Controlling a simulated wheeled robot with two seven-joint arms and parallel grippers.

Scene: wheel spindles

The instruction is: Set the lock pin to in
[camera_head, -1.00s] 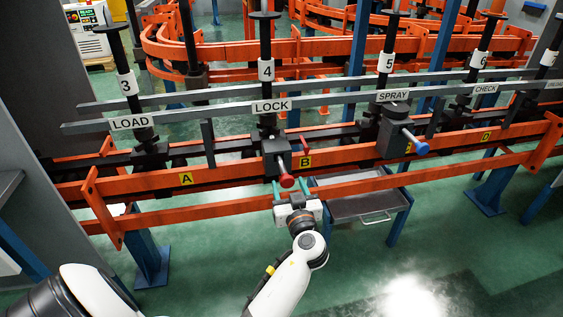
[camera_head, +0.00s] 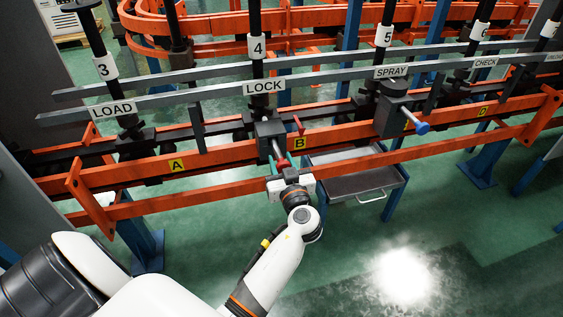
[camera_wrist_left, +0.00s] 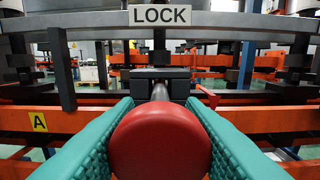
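The lock pin has a red round knob (camera_head: 283,162) on a grey shaft, which sticks out toward me from a dark block below the LOCK sign (camera_head: 264,87). The knob also fills the lower middle of the left wrist view (camera_wrist_left: 160,142), with a stretch of shaft showing behind it. My left gripper (camera_head: 281,160) has its teal fingers on both sides of the knob and appears shut on it. The fingertips (camera_wrist_left: 160,100) reach past the knob toward the block. My right gripper is not in view.
A small red lever (camera_head: 299,125) stands just right of the lock block. Orange rails (camera_head: 210,191) run across in front. A blue-knobbed pin (camera_head: 422,127) sticks out at SPRAY. A grey tray (camera_head: 350,184) lies right of my gripper. The floor in front is clear.

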